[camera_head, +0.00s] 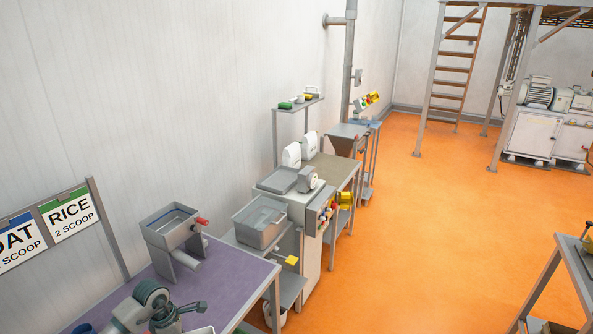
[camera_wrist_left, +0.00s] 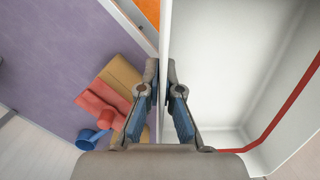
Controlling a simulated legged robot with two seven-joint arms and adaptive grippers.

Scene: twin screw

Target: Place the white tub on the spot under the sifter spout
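The white tub (camera_wrist_left: 225,70) fills the right of the left wrist view, with a red band along its right side. My left gripper (camera_wrist_left: 161,72) has its fingers on either side of the tub's near wall, close against it, and appears shut on that wall. In the head view my left gripper (camera_head: 178,316) is low over the purple table, and only a sliver of the tub shows at the bottom edge. A grey hopper unit (camera_head: 172,226) with a red knob and a short tube stands on the table. I cannot tell which unit is the sifter, and no marked spot shows.
The orange floor at right is largely clear.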

